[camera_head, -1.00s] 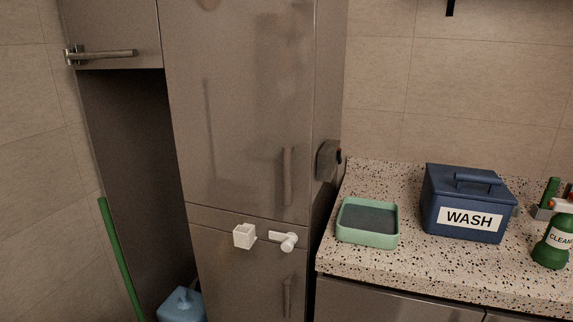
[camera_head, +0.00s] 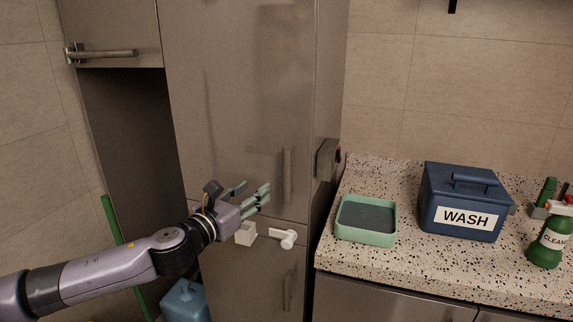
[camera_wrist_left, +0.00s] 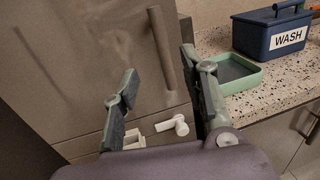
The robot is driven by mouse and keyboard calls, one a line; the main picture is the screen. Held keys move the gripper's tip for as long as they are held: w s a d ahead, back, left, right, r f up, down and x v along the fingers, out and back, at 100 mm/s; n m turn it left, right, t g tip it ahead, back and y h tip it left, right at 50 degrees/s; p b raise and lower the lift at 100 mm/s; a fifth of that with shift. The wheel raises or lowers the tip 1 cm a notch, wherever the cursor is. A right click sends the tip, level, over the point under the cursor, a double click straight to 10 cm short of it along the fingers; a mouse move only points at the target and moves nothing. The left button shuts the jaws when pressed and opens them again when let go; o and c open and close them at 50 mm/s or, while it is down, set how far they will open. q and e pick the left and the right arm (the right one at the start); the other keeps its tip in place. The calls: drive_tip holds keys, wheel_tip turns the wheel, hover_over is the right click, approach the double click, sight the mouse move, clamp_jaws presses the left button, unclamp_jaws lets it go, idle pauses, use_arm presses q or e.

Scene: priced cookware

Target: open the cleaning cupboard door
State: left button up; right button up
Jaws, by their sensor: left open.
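A tall grey-brown metal cupboard stands in the middle. Its upper door (camera_head: 240,100) is closed and has a vertical bar handle (camera_head: 287,177) near its right edge. A lower door (camera_head: 235,285), also closed, has its own vertical handle (camera_head: 287,292). My left gripper (camera_head: 256,195) is open and empty, in front of the cupboard and left of the upper handle. In the left wrist view the upper handle (camera_wrist_left: 162,47) appears between and beyond the spread fingers (camera_wrist_left: 158,75), apart from them as far as I can tell. My right gripper is not in view.
A white box-shaped piece (camera_head: 246,237) and a white knob-like latch (camera_head: 283,237) sit on the cupboard front below the gripper. A speckled counter (camera_head: 400,265) at right holds a green tray (camera_head: 365,238) and a blue WASH box (camera_head: 462,215). A blue container (camera_head: 185,300) stands low at left.

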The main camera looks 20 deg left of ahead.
sight(284, 168)
use_arm(q)
drive_tip(key=p+x, duration=0.2)
drive_tip(key=x, duration=1.4)
drive_tip(key=shift+w+d+f+p, duration=0.1)
drive_tip(key=shift+w+d+p, duration=0.05)
drive_tip(key=shift+p, duration=0.25)
drive_tip(key=shift+c, duration=0.2)
clamp_jaws()
